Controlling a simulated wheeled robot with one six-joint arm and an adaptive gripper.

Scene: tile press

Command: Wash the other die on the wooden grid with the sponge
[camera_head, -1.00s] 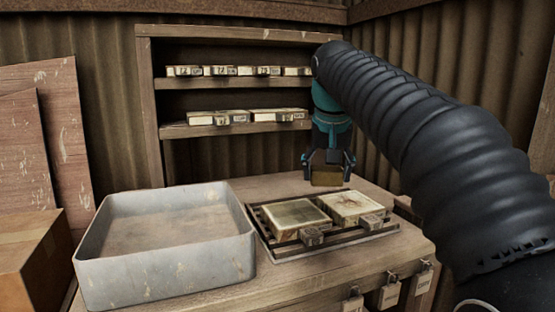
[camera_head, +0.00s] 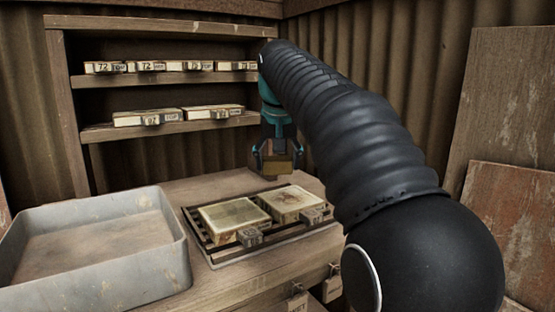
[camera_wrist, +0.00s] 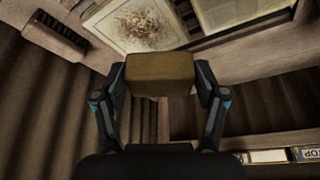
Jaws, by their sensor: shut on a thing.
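My gripper (camera_head: 277,163) is shut on a yellow-brown sponge (camera_wrist: 160,73) and holds it above the bench, behind the wooden grid (camera_head: 223,257). Two square dies with tags lie side by side on the grid. The left die (camera_head: 234,214) has a fairly plain pale face in the head view. The right die (camera_head: 290,201) has a brownish stained face. In the wrist view the stained die (camera_wrist: 136,25) shows dark reddish-brown marks in its middle, just beyond the sponge. The plainer die (camera_wrist: 232,10) is to its right, cut by the frame edge.
A grey basin (camera_head: 100,250) stands left of the grid, its inside looking empty. A wooden shelf (camera_head: 160,84) at the back holds several tagged dies. Padlocks with tags hang on the bench front. Boards (camera_head: 500,110) lean at the right wall.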

